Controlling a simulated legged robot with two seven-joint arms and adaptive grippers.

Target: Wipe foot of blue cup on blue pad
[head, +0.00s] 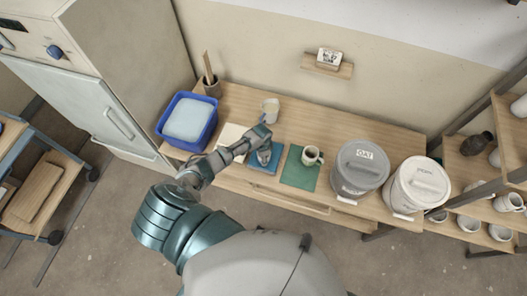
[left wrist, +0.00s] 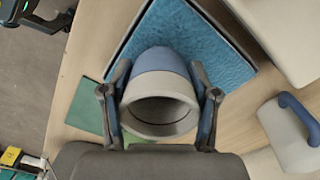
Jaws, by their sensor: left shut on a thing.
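My left gripper (head: 263,146) is shut on a cup and reaches over the blue pad (head: 274,160). In the left wrist view the held cup (left wrist: 160,62) is blue towards its foot and pale grey at its rim. Its open mouth faces the camera and its foot points to the blue pad (left wrist: 195,35). The gripper's two fingers (left wrist: 160,92) press on opposite sides of the cup. The foot is hidden, so I cannot tell whether it touches the pad. In the head view the gripper covers most of the cup. My right gripper is not in view.
A pale cup (head: 270,108) stands behind the pad; a blue handle (left wrist: 299,116) shows in the wrist view. Another cup (head: 311,156) stands on a green mat (head: 299,176). A white pad (head: 231,134), blue tub (head: 187,120) and two lidded buckets (head: 361,168) flank the work area.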

